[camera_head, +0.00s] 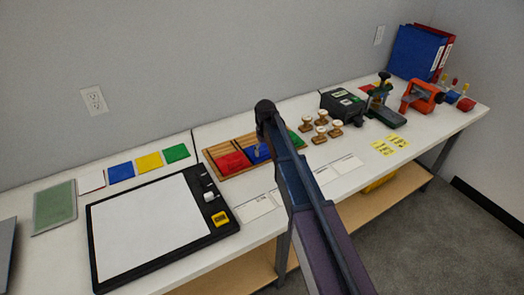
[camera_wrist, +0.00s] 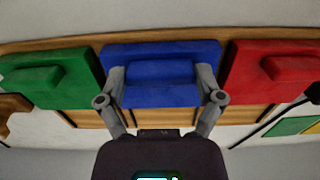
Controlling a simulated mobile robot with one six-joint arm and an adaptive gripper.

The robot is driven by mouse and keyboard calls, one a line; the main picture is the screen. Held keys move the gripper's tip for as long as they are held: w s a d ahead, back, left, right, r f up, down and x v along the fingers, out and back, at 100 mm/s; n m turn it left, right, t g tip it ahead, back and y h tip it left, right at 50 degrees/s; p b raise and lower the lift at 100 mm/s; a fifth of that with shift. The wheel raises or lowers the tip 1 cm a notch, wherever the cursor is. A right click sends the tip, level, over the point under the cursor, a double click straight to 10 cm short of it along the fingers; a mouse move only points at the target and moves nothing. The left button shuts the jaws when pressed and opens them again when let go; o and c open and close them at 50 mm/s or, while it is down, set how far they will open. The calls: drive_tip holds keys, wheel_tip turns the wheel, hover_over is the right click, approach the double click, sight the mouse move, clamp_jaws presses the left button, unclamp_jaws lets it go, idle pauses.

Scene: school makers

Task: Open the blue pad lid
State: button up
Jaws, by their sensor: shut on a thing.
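The blue pad lid (camera_wrist: 160,95) is in the middle of the wrist view, a flat block with a raised handle. It lies on the wooden tray (camera_wrist: 90,119) between a green lid (camera_wrist: 48,90) and a red lid (camera_wrist: 272,88). My gripper (camera_wrist: 161,74) is shut on the blue lid's raised handle, one finger at each end. In the head view the blue lid (camera_head: 250,156) is partly hidden by my arm, and so is the green lid. The red lid (camera_head: 233,162) shows to its left. The lid appears seated on the tray.
A large black-framed board (camera_head: 150,225) lies left of the tray. Several wooden-handled stamps (camera_head: 320,136) stand to its right, with a black device (camera_head: 342,105) and an orange clamp (camera_head: 421,97) beyond. Coloured squares (camera_head: 149,161) lie along the back left. White labelled cards line the front edge.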

drive_tip(key=w+a, duration=0.1)
drive_tip(key=w, duration=0.1)
drive_tip(key=w+a, duration=0.4)
drive_tip(key=w, duration=0.1)
drive_tip(key=shift+s, duration=0.1)
drive_tip(key=o, duration=1)
drive_tip(key=shift+o, duration=0.2)
drive_tip(key=shift+d, duration=0.1)
